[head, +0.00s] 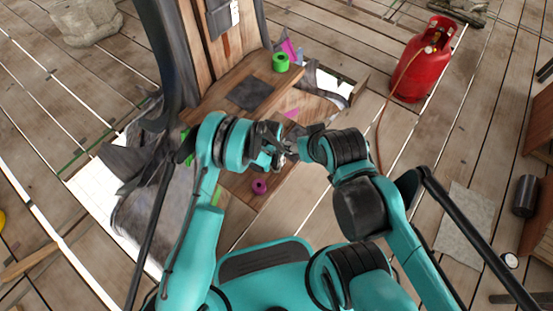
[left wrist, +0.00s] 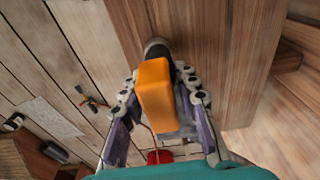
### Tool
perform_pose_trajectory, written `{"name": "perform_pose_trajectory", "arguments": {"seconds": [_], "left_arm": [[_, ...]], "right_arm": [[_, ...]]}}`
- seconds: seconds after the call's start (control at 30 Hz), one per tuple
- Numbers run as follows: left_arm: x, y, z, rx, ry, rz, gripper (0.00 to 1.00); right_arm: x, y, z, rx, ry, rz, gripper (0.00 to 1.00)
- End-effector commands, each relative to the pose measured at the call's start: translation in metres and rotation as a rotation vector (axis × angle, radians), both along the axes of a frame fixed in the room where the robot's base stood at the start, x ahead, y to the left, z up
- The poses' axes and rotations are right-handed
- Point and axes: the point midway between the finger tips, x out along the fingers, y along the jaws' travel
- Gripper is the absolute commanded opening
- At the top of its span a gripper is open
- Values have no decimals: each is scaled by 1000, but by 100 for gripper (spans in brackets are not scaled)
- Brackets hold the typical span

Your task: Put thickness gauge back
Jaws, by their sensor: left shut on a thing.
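My left gripper (head: 282,148) is near the centre of the head view, over the wooden stand. In the left wrist view its fingers (left wrist: 157,78) are shut on an orange block-shaped thing with a dark round end, which looks like the thickness gauge (left wrist: 156,95). The gauge points toward a brown wooden surface (left wrist: 215,50); whether it touches is unclear. In the head view the gauge is hidden or too small to make out. My right gripper (head: 303,146) is close beside the left one, and its fingers are not clear.
The wooden stand (head: 222,98) bears a dark pad (head: 250,93) and a green roll (head: 280,62). A magenta roll (head: 259,187) lies lower down. A dark pouch (head: 220,18) hangs above. A red gas cylinder (head: 418,70) with a hose stands right. Floor between is clear.

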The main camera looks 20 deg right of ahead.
Motion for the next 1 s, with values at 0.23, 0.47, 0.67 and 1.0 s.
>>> {"name": "perform_pose_trajectory", "arguments": {"seconds": [0.23,0.47,0.67,1.0], "left_arm": [[0,0,0,0,0,0,51],[0,0,5,0,0,0,51],[-2,4,41,0,0,0,51],[-8,10,108,0,0,0,51]], "right_arm": [[0,0,0,0,0,0,54],[0,0,1,0,0,0,54],[0,0,16,0,0,0,54],[0,0,40,0,0,0,54]]}}
